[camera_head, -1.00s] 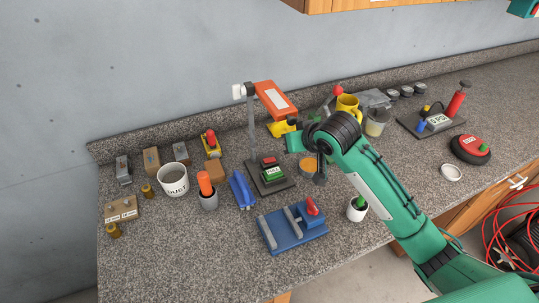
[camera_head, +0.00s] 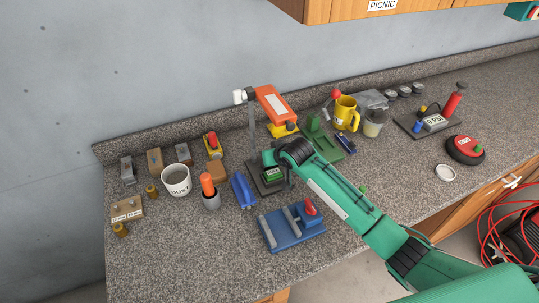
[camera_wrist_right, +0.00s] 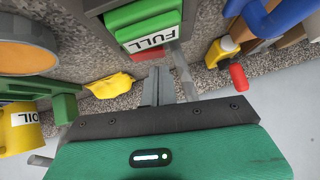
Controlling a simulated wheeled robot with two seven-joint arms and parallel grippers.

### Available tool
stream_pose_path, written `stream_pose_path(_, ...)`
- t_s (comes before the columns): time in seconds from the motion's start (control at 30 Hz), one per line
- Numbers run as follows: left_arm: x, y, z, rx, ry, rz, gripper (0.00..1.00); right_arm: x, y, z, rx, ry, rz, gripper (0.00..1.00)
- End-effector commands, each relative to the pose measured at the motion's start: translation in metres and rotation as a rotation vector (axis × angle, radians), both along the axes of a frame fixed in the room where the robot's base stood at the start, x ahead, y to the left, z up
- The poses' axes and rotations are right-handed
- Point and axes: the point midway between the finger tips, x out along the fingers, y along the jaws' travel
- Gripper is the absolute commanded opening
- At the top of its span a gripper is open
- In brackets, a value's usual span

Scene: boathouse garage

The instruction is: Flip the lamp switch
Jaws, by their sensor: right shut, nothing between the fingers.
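The desk lamp has an orange head (camera_head: 275,103) on a grey post (camera_head: 252,130) above a dark base (camera_head: 258,187) on the counter. A green switch part labelled FULL (camera_head: 272,176) sits on the base. It shows large and upside down at the top of the right wrist view (camera_wrist_right: 145,18). The red part behind it is now hidden by my arm in the head view. My right gripper (camera_wrist_right: 157,78) is shut and empty, its fingertips close to the switch housing and post; I cannot tell if they touch. My left gripper is out of view.
A blue vise-like tool (camera_head: 290,228) lies in front of the lamp, and a blue object (camera_head: 242,190) lies to its left. A white DUST cup (camera_head: 176,181) and yellow mug (camera_head: 346,113) stand nearby.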

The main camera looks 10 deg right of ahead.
Motion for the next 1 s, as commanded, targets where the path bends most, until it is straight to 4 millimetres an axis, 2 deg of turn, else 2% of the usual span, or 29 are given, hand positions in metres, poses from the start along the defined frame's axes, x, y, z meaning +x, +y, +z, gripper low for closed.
stream_pose_path(0.2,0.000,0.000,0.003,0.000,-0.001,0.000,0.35,0.000,0.001,-0.008,0.000,-0.001,0.000,0.00)
stream_pose_path(1.0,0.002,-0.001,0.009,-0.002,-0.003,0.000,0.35,-0.001,0.000,-0.013,-0.057,-0.009,-0.001,0.00)
